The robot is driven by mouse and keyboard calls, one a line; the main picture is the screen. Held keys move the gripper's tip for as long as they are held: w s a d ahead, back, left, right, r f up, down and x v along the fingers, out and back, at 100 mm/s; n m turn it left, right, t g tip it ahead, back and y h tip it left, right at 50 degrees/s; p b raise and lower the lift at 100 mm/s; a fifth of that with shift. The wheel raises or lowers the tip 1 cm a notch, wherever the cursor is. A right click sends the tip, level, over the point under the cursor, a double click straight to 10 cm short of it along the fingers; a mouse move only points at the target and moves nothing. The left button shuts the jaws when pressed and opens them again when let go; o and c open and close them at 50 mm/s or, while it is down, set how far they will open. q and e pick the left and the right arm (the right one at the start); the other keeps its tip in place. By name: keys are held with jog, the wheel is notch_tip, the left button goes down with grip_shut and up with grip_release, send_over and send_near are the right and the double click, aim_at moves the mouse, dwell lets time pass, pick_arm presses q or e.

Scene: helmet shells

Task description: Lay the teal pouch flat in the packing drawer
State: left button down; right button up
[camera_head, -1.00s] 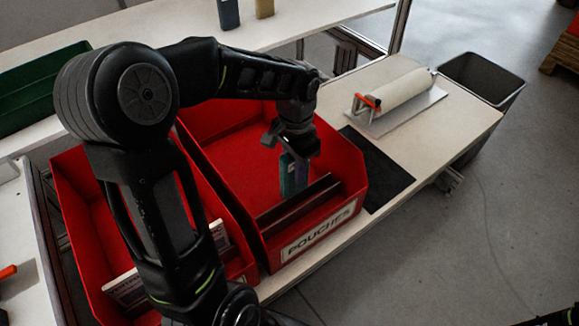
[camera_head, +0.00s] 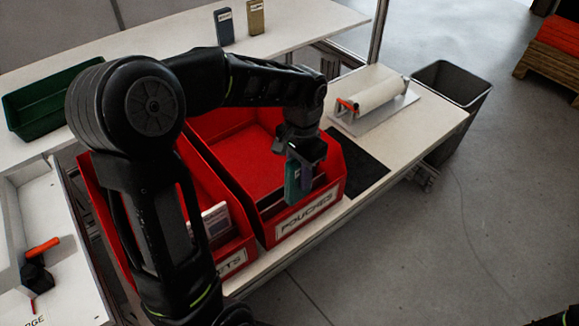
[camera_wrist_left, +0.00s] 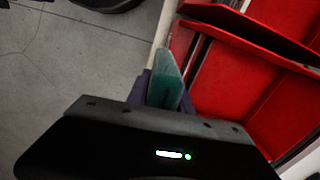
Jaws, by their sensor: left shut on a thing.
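The teal pouch (camera_head: 292,182) hangs upright from my left gripper (camera_head: 299,172), at the front part of the red bin labelled POUCHES (camera_head: 262,228). My left gripper is shut on it. In the left wrist view the pouch (camera_wrist_left: 165,80) stands out beyond the gripper, with dark purple surfaces on both sides of it. The red bin's inside (camera_wrist_left: 235,82) lies to its right there. A white open compartment (camera_head: 15,262) at the left edge of the head view may be the packing drawer; it is only partly in view. My right gripper is not in view.
A second red bin (camera_head: 95,195) stands left of the first, partly behind my arm. A green tray (camera_head: 30,115) and two small upright packs (camera_head: 224,27) are on the back bench. A roll on a plate (camera_head: 378,102) and a grey waste bin (camera_head: 452,84) are at right.

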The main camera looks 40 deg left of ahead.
pick_arm(q)
jog(key=w+d+f+n, duration=0.1)
jog(key=w+d+f, duration=0.1)
jog(key=d+f, duration=0.3)
jog(key=w+d+f+n+p, duration=0.1)
jog(key=d+f, duration=0.4)
jog(key=f, duration=0.5)
jog(key=shift+w+d+f+n, duration=0.15)
jog(key=shift+w+d+n, duration=0.15)
jog(key=shift+w+d, duration=0.1)
jog(key=shift+s, duration=0.1)
